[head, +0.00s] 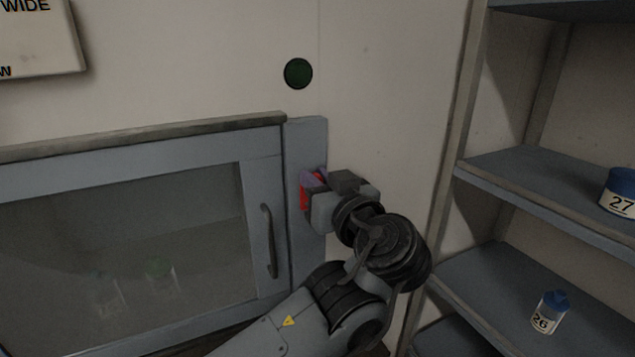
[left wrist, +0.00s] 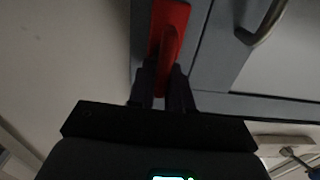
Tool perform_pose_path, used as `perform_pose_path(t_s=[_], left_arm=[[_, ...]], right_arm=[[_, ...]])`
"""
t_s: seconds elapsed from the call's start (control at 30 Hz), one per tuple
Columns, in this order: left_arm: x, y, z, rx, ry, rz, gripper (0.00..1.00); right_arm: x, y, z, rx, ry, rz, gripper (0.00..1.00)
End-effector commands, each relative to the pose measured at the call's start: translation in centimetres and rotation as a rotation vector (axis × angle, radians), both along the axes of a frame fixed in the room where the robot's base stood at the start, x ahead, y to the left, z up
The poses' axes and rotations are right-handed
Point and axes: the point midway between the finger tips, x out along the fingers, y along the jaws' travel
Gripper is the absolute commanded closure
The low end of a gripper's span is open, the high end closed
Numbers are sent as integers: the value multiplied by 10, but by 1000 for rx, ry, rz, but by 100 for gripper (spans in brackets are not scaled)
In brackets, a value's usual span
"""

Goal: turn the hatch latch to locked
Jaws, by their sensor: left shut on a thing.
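The red hatch latch (head: 305,197) sits on the grey-blue frame strip to the right of the hatch (head: 262,170), partly hidden by my gripper in the head view. In the left wrist view the latch (left wrist: 170,28) is a red plate with a raised red handle. My left gripper (head: 316,190) is at the latch, with its arm coming up from below. In the left wrist view its two dark fingers (left wrist: 161,88) are closed on either side of the handle. The hatch looks closed. My right gripper is in neither view.
A curved grey handle (head: 268,240) is on the hatch door, left of my gripper. A dark green round button (head: 298,73) is on the wall above. Shelves (head: 545,170) at right hold blue-capped jars (head: 620,192).

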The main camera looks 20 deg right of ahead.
Motion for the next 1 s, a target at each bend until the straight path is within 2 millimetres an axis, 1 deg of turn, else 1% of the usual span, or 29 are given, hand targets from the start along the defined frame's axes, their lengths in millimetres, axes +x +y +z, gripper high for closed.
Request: perform_pose_path(t_s=[0.17,0.37,0.63,1.0], left_arm=[[0,-1,-2,43,3,0,100],[0,-4,-3,152,11,-1,100],[1,-8,-4,400,31,1,100],[1,-13,-8,751,57,1,100]], right_arm=[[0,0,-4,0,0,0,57],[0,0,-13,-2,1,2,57],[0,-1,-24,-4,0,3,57],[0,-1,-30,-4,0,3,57]])
